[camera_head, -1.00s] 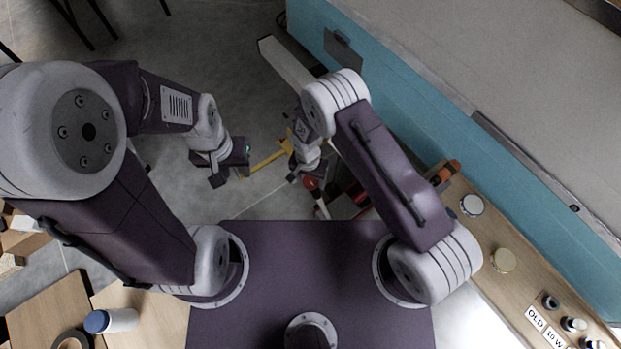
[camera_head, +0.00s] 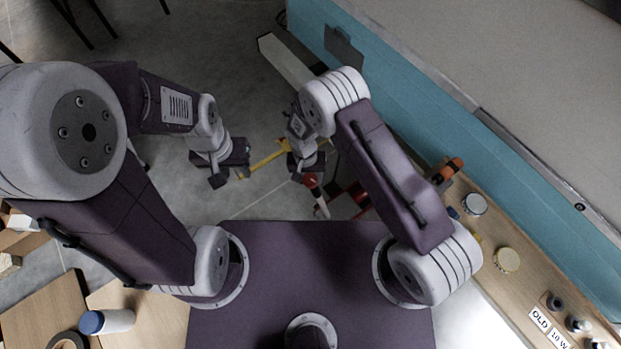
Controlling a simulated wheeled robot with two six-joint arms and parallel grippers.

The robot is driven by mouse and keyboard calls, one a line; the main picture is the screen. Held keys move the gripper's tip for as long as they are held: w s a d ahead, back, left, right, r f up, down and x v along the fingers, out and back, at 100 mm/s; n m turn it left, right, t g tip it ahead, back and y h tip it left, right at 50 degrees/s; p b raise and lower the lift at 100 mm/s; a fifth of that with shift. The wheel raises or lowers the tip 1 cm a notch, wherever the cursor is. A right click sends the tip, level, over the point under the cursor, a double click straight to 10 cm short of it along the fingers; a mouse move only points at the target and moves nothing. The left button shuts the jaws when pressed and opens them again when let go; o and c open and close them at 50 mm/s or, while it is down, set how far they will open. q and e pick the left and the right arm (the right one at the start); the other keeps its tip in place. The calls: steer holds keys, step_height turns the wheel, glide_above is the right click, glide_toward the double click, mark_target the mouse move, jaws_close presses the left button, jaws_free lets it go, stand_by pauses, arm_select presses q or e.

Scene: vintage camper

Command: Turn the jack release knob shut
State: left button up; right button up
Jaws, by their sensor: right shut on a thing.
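The jack shows in part below my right arm, as red parts (camera_head: 357,194) near the floor. A small red round part (camera_head: 311,180), which may be the release knob, sits right at my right gripper (camera_head: 306,168). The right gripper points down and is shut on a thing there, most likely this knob. The fingers and my arm hide most of the hold, and the knob's turn angle cannot be read. My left gripper (camera_head: 229,170) hangs to the left, apart from the jack, with its fingers spread and nothing seen between them.
A yellow bar (camera_head: 264,161) lies between the two grippers. A pale beam (camera_head: 284,60) and the teal camper side (camera_head: 400,95) stand beyond the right arm. A wooden shelf with jars (camera_head: 507,260) runs along the right.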

steer(key=n+b, duration=0.1)
steer(key=n, duration=0.2)
steer(key=shift+a+f+n+h, duration=0.1)
steer(key=shift+a+n+h, duration=0.05)
steer(key=shift+n+h, duration=0.25)
steer(key=n+b, duration=0.1)
steer(key=n, duration=0.2)
steer(key=shift+n+h, duration=0.3)
steer(key=n+b, duration=0.1)
steer(key=n, duration=0.2)
steer(key=shift+a, duration=0.1)
steer(key=shift+n+t+h, duration=0.3)
steer(key=shift+n+h, duration=0.1)
steer(key=shift+n, duration=1.4)
steer(key=o, duration=1.4)
steer(key=shift+c, duration=0.2)
